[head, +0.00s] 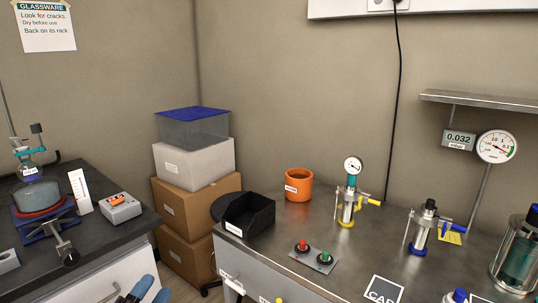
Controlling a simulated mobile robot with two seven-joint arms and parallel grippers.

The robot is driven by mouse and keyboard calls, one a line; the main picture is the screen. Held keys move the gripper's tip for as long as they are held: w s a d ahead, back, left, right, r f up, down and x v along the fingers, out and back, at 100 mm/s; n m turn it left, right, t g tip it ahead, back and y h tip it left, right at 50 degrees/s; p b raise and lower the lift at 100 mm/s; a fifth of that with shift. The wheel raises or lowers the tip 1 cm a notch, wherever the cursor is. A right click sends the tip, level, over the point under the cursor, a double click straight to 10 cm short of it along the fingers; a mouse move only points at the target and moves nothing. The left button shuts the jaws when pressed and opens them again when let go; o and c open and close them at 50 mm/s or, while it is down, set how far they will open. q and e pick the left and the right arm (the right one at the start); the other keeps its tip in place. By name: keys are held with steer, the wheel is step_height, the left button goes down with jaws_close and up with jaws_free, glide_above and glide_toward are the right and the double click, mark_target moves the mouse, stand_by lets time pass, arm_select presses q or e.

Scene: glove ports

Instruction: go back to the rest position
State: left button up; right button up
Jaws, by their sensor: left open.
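My left gripper (150,291) shows at the bottom edge, left of centre. Its two blue-tipped fingers stand a little apart with nothing visible between them. It is in front of the gap between the dark left bench (95,238) and the steel bench (330,215). Most of its arm is out of the picture. My right gripper is not in view.
A flask over a heating bath (38,194) stands on the left bench. Boxes (197,207) are stacked behind the gap. The steel bench holds a black bin (262,216), an orange pot (298,184), buttons (325,258) and valve fittings (347,205). A cable (399,90) hangs behind.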

arm_select(q)
steer(key=s+f+n+g+y+b, duration=0.2)
steer(key=s+f+n+y+b, duration=0.15)
steer(key=s+f, duration=0.5)
steer(key=s+f+n+g+y+b, duration=0.25)
steer(key=s+f+n, duration=0.25)
steer(key=f, duration=0.6)
steer(key=s+a+f+n+g+y+b, duration=0.1)
steer(key=s+f+n+g+b, duration=0.2)
steer(key=s, duration=0.5)
steer(key=s+f+n+g+y+b, duration=0.15)
steer(key=s+f+n+b, duration=0.25)
steer(key=s, duration=0.4)
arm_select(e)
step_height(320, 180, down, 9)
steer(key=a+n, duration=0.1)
arm_select(q)
step_height(320, 180, up, 12)
steer(key=a+n+p, duration=0.1)
steer(key=p, duration=1.9)
steer(key=shift+s+a, duration=0.35)
steer(key=shift+s, duration=0.1)
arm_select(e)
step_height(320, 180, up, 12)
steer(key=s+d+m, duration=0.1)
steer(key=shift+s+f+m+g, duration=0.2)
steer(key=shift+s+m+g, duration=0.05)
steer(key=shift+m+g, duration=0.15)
arm_select(q)
steer(key=shift+d, duration=0.1)
